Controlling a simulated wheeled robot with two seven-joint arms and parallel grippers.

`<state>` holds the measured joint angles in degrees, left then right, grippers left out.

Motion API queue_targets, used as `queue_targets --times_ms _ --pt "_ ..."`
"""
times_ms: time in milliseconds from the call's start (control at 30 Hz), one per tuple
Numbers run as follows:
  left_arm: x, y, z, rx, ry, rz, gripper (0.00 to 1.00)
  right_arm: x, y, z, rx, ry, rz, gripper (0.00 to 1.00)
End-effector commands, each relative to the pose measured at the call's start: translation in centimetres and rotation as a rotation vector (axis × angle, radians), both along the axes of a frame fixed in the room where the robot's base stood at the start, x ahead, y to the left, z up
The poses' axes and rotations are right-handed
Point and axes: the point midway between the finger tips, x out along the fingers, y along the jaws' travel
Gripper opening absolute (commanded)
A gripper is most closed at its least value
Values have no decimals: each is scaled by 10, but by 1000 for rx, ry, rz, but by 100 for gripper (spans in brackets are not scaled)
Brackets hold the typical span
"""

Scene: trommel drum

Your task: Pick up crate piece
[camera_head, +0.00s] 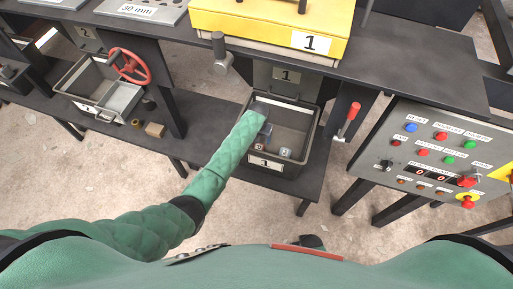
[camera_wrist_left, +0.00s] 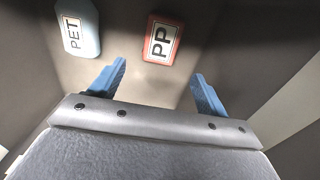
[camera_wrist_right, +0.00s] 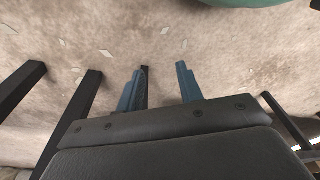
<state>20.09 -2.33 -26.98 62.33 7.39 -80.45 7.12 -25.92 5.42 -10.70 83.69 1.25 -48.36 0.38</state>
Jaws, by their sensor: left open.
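Two pieces lie in the dark crate (camera_head: 305,124) below the yellow machine. In the left wrist view, one is a pale blue piece labelled PET (camera_wrist_left: 80,28) and the other a red-edged piece labelled PP (camera_wrist_left: 161,40). In the head view they are small, and my left arm reaches down into the crate beside them. My left gripper (camera_wrist_left: 160,82) is open and empty, with the PP piece beyond the gap between its fingers and the PET piece off to the left. My right gripper (camera_wrist_right: 161,70) is open and empty above the bare floor.
The crate's walls stand close around my left gripper. A yellow machine (camera_head: 265,22) marked 1 overhangs behind it. A control panel (camera_head: 435,150) with several buttons and a red-handled lever (camera_head: 349,119) stand to the right. Another crate (camera_head: 100,88) and a red handwheel (camera_head: 130,66) are at left.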

Motion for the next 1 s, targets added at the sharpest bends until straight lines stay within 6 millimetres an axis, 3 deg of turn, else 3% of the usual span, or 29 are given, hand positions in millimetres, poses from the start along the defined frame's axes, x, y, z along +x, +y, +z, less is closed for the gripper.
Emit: queue_targets --times_ms 467,700,1000 --pt "-4 1 -32 13 15 -1 76 -6 0 -13 -6 -5 2 36" --pt "-6 -2 -60 13 15 -1 76 -13 -7 -32 -11 -17 7 36" --pt "-6 -2 -78 12 13 -1 76 -13 -7 -35 -12 -20 6 36"
